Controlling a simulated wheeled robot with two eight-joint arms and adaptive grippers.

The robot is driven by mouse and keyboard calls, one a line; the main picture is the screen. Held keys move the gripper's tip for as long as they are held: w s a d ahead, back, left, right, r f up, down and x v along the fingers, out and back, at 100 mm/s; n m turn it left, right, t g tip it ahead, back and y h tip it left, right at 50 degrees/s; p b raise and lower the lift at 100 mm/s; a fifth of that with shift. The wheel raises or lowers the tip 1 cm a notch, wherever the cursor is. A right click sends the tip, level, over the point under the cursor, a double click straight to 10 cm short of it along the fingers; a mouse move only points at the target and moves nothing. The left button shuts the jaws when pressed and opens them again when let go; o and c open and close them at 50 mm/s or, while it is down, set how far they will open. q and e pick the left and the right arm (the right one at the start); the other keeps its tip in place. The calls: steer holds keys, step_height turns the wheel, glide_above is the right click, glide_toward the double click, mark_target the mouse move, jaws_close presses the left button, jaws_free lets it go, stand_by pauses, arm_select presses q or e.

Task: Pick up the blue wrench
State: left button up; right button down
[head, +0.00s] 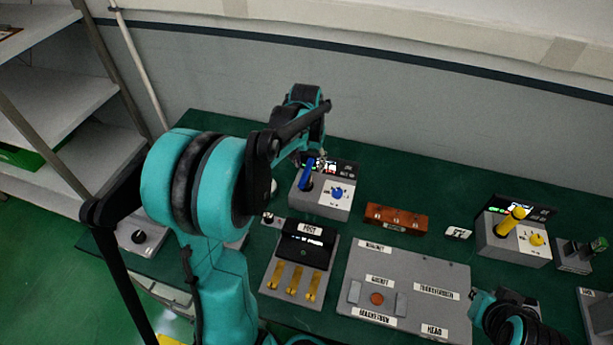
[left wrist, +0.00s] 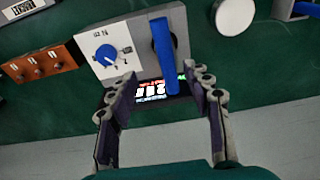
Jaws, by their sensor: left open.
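The blue wrench (head: 307,176) stands in a grey box (head: 333,208) that has a blue dial and a lit display. In the left wrist view the wrench (left wrist: 163,58) sits at the box's right side, with the blue dial to its left. My left gripper (head: 314,157) is over the back of this box, close to the wrench. In the left wrist view its two fingers (left wrist: 164,82) are open, and the wrench shows in the gap between them. I cannot tell whether they touch it. My right arm shows at the lower right of the head view, its jaws unclear.
A similar grey box with a yellow wrench (head: 511,222) stands at right. A brown block (head: 396,218), a black-topped unit with gold strips (head: 302,250) and a grey labelled panel (head: 421,270) share the green table. A wall (head: 430,115) runs behind; shelves (head: 62,105) stand at left.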

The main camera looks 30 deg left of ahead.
mark_target(305, 172)
arm_select(q)
steer(key=f, duration=0.2)
steer(key=f+b, duration=0.1)
steer(key=f, duration=0.1)
steer(key=a+f+b, duration=0.1)
steer(key=f, duration=0.2)
steer(key=shift+a+f, duration=0.1)
steer(key=shift+w+f, duration=0.2)
steer(key=shift+f, duration=0.4)
jaws_close()
